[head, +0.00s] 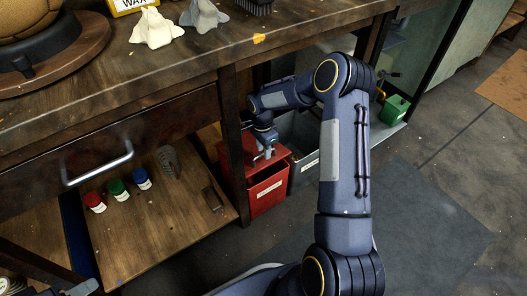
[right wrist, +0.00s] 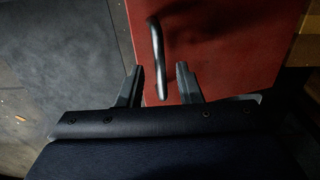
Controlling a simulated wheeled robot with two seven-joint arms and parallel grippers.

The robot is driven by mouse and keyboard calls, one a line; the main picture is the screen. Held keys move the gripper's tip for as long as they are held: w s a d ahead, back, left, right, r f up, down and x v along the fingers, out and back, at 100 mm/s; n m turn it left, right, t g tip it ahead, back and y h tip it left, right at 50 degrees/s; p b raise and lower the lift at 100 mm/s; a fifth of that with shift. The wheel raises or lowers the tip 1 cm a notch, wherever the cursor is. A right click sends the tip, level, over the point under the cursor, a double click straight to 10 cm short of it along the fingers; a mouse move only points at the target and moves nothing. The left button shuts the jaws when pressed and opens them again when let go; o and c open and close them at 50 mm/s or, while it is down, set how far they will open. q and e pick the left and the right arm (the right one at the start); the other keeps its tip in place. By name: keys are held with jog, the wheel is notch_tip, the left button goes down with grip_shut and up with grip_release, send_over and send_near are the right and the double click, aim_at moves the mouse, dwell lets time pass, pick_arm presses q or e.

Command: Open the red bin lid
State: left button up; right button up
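The red bin (head: 267,186) stands on the floor under the workbench, beside a table leg, with a pale label on its front. Its red lid (head: 250,149) lies on top and looks shut. In the right wrist view the red lid (right wrist: 215,45) fills the upper right, with a dark metal handle (right wrist: 157,55) on it. My right gripper (head: 264,154) is over the lid. In the right wrist view its two fingers (right wrist: 159,85) are apart, with the handle's near end between them. Contact cannot be told. My left gripper (head: 80,288) shows only partly at the lower left edge.
A grey bin (head: 304,160) stands right beside the red one. The workbench top (head: 200,65) overhangs the bins. Red, green and blue jars (head: 118,188) stand on the lower shelf (head: 150,230) at left. A green box (head: 395,108) is farther right. Floor in front is clear.

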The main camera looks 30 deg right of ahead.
jog(key=shift+f, duration=0.15)
jog(key=shift+c, duration=0.4)
grip_shut()
